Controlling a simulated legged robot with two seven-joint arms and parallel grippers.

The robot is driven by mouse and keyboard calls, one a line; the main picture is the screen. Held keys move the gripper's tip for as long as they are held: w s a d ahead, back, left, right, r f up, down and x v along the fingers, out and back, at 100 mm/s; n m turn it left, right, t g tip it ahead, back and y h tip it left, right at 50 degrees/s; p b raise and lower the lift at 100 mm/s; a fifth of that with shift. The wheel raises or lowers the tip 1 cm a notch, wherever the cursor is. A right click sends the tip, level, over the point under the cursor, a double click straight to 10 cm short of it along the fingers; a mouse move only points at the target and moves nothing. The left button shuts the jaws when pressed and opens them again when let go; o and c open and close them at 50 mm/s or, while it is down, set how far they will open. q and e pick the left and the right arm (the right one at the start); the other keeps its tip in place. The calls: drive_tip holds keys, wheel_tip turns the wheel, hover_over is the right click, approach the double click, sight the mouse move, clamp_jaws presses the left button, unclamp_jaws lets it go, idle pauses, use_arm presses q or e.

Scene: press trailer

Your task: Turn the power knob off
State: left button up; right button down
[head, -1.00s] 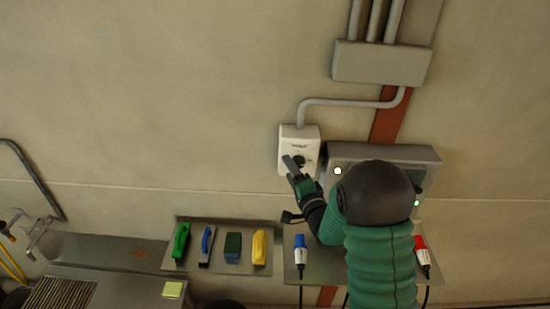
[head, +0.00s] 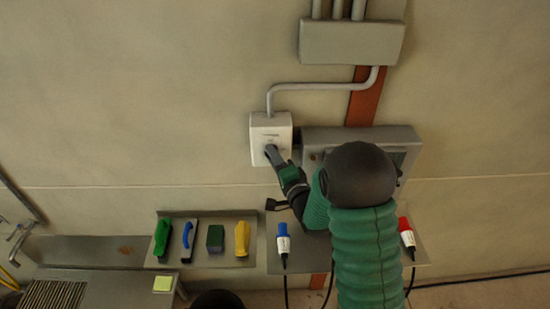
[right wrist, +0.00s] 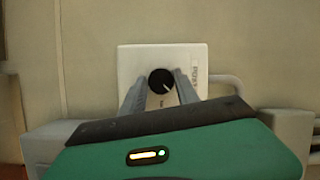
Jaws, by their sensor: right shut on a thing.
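The power knob (right wrist: 161,81) is round and black with a white pointer mark, which points to the lower right in the right wrist view. It sits on a white switch box (head: 271,128) on the wall. The box also shows in the right wrist view (right wrist: 135,62). My right gripper (head: 271,153) reaches the front of the box, and its fingers cover the knob in the head view. In the right wrist view its two grey fingers (right wrist: 160,88) lie on either side of the knob, shut on it. My left gripper is not in view.
A grey panel box (head: 345,135) is beside the switch box, partly behind my right arm. A conduit (head: 320,87) runs above.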

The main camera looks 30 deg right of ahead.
idle(0.4)
drive_tip(key=shift+w+a+r+n+g+h+p, duration=0.15)
drive_tip(key=shift+n+g+h+p, duration=0.75)
drive_tip(key=shift+n, duration=1.35)
drive_tip(key=shift+s+a+r+n+g+h+p, duration=0.15)
drive_tip(key=shift+n+g+h+p, duration=0.65)
drive_tip(key=shift+n, duration=1.5)
drive_tip(key=shift+w+r+n+g+h+p, duration=0.15)
drive_tip(key=shift+n+g+h+p, duration=0.35)
drive_tip(key=shift+n+g+p, duration=1.25)
drive_tip(key=shift+n+t+b, duration=0.35)
drive_tip(key=shift+n+b, duration=0.15)
drive_tip(key=shift+b, duration=0.15)
